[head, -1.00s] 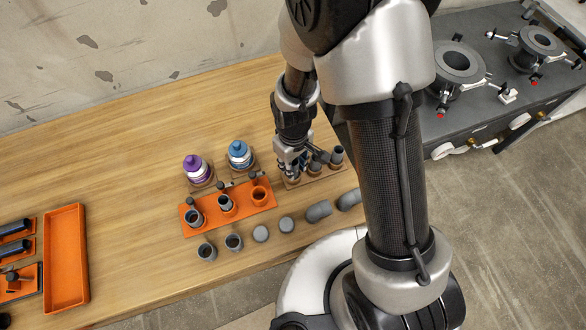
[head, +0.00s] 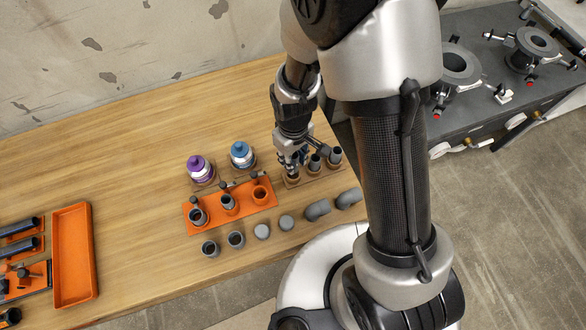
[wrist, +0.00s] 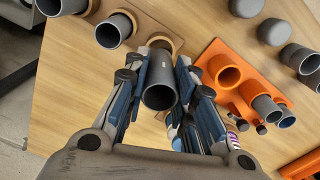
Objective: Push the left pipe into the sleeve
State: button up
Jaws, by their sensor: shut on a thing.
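My gripper (wrist: 160,88) is shut on a dark grey pipe (wrist: 160,92), held with its open end toward the wrist camera. In the head view my gripper (head: 290,163) is over the left end of a wooden rack (head: 325,172). A wooden ring (wrist: 166,43) shows just past the held pipe; whether the pipe's far end touches it is hidden. Two other grey pipes stand upright in the rack, the middle one (head: 315,163) and the right one (head: 335,155). I cannot tell which part is the sleeve.
An orange holder (head: 265,203) left of the rack has an empty right socket and grey pipes in the other two. Purple (head: 200,168) and blue-topped (head: 242,154) containers stand behind it. Grey fittings (head: 262,232) line the front. An orange tray (head: 74,256) lies far left.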

jog(key=shift+r, duration=0.1)
jog(key=shift+r+p, duration=0.75)
jog(key=shift+r, duration=0.2)
